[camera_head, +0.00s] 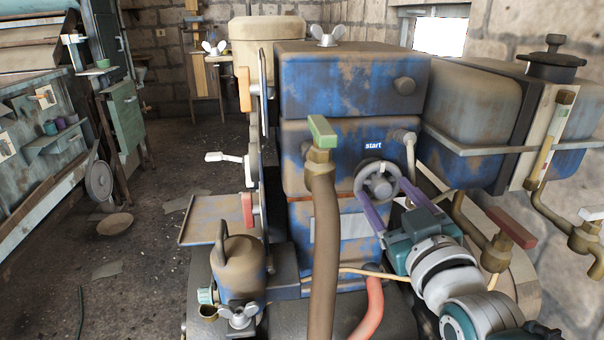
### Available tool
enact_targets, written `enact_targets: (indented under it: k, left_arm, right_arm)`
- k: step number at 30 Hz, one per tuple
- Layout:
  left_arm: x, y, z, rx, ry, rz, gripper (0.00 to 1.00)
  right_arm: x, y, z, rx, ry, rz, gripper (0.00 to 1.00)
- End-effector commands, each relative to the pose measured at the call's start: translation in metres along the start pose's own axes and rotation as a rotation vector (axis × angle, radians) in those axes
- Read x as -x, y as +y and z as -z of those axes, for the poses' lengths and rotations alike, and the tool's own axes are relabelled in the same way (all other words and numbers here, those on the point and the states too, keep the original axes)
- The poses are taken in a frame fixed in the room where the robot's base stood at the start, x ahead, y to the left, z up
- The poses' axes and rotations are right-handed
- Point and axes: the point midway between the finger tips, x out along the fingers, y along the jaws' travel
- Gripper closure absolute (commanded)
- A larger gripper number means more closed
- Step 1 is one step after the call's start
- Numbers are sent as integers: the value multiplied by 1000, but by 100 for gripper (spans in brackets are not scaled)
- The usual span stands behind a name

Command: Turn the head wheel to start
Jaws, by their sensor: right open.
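The head wheel, a small grey spoked handwheel (376,168), sits on the front of the worn blue engine block (349,82), just below a blue "start" label (373,145). My right gripper (381,187) comes in from the lower right. Its two purple fingers are spread apart, with one at the left side of the wheel and one at the right. I cannot tell whether either finger touches the rim. My left gripper is not in view.
A brown pipe with a green-handled valve (321,132) rises left of the wheel. A red-handled valve (511,228) and a rusty tank (474,102) are on the right. A brown oil can (238,268) stands at lower left. Open floor (150,220) lies further left.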

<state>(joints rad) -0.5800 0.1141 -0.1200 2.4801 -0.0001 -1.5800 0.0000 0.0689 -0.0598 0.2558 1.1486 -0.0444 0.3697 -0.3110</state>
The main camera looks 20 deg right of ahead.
Motion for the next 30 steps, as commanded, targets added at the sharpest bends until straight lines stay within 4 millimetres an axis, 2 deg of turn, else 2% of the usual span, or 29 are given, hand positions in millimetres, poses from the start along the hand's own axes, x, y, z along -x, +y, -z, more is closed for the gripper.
enact_targets:
  k: [6,15,21,30]
  left_arm:
    - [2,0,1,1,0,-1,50]
    - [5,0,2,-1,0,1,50]
    - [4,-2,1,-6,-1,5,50]
    - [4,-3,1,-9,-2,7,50]
  right_arm:
    - [11,0,0,0,-2,1,31]
    - [67,0,-1,0,-3,1,31]
    - [93,0,-1,0,-2,1,31]
    - [100,0,0,0,0,0,31]
